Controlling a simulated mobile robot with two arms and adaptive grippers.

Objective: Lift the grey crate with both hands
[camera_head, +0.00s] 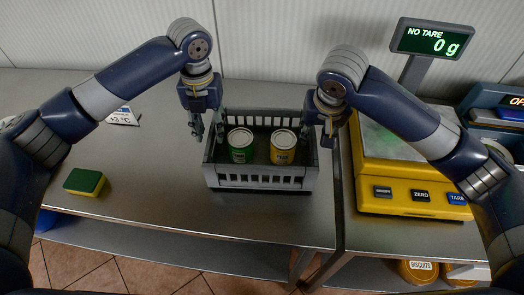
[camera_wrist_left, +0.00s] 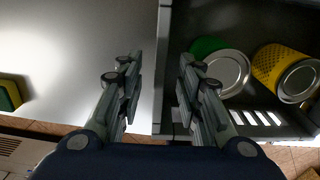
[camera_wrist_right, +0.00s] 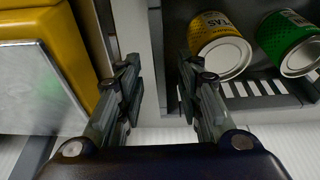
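The grey crate (camera_head: 308,180) stands on the metal counter between my two arms. It holds a green can (camera_head: 240,154) and a yellow can (camera_head: 283,155), both upright. My left gripper (camera_head: 208,131) is open at the crate's left side. In the left wrist view, its fingers (camera_wrist_left: 160,72) stand on either side of the left wall's rim (camera_wrist_left: 163,60), with gaps. My right gripper (camera_head: 323,133) is open at the right side. In the right wrist view, its fingers (camera_wrist_right: 159,78) straddle the right wall's rim (camera_wrist_right: 156,50), apart from it.
A yellow scale (camera_head: 410,195) stands close to the right of the crate; its display (camera_head: 432,40) reads 0 g. A green and yellow sponge (camera_head: 85,182) and a price card (camera_head: 123,116) lie to the left. The counter in between is clear.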

